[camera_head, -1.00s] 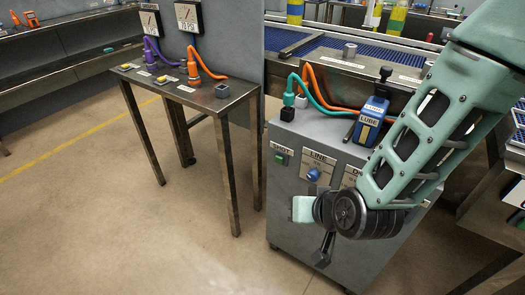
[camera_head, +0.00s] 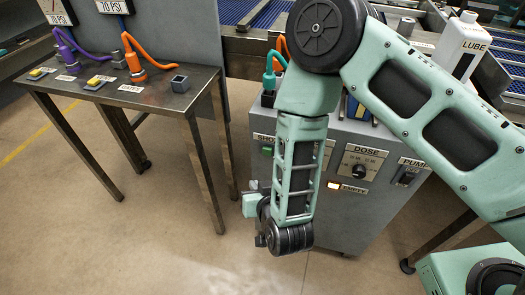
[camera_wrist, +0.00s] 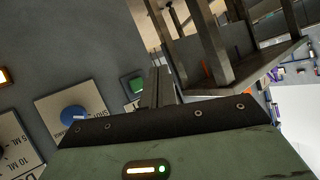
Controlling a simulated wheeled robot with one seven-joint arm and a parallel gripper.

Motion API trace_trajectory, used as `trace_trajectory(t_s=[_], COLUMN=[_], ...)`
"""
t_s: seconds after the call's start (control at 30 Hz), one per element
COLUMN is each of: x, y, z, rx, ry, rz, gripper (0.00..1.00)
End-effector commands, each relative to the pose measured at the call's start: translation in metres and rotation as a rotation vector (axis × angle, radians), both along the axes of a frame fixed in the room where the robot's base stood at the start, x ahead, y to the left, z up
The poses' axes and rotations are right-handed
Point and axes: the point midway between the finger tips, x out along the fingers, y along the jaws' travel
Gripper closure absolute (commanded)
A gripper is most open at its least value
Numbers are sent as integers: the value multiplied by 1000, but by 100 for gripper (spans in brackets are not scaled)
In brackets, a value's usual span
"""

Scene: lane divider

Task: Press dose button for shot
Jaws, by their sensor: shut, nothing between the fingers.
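The grey dosing cabinet (camera_head: 352,220) stands at centre in the head view. Its green shot button (camera_head: 267,150), below a partly covered label, is at the panel's left; the button also shows in the wrist view (camera_wrist: 137,84). My gripper (camera_head: 252,186) is low in front of the cabinet's left side, partly hidden by my wrist. In the wrist view its shut, empty fingers (camera_wrist: 158,85) appear just right of the green button; I cannot tell whether they touch it. The DOSE dial (camera_head: 359,172) is at the panel's middle. An amber light (camera_head: 333,185) by the EMPTY label is lit.
A blue knob (camera_wrist: 73,115) sits beside the button in the wrist view. A PUMP switch (camera_head: 406,177) is at the panel's right. A white LUBE bottle (camera_head: 464,45) stands behind. A steel table (camera_head: 150,102) with hoses stands left; bare floor lies between.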

Motion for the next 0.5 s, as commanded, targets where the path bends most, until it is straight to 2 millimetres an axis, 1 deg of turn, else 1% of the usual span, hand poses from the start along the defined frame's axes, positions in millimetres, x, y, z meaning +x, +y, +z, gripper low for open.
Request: trace_trajectory(t_s=[0.13, 0.23, 0.37, 0.5], x=[1, 6, 19, 38], y=[0, -2, -7, -14], z=[0, 0, 0, 0], rx=[0, 1, 1, 0], ry=[0, -1, -1, -1], rz=[0, -2, -3, -2], gripper=[100, 100, 100, 100])
